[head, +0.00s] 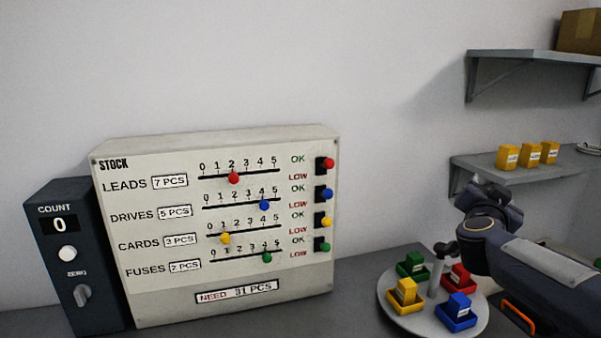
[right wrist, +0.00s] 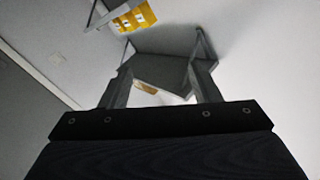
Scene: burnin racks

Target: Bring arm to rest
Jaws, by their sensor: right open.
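My right arm (head: 535,270) comes in from the lower right and is bent, with its far end raised over the turntable, in front of the wall shelves. My right gripper (right wrist: 160,75) shows in the right wrist view with its two fingers spread apart and nothing between them. It faces the shelves and the wall. In the head view its fingers are hard to make out. My left gripper is in neither view.
A round turntable (head: 403,319) carries green, yellow, blue and red bins below my right arm. A stock panel (head: 220,230) with sliders and a dark count box (head: 66,260) stand to the left. A lower shelf (head: 500,177) holds yellow boxes; an upper shelf (head: 520,57) holds a carton.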

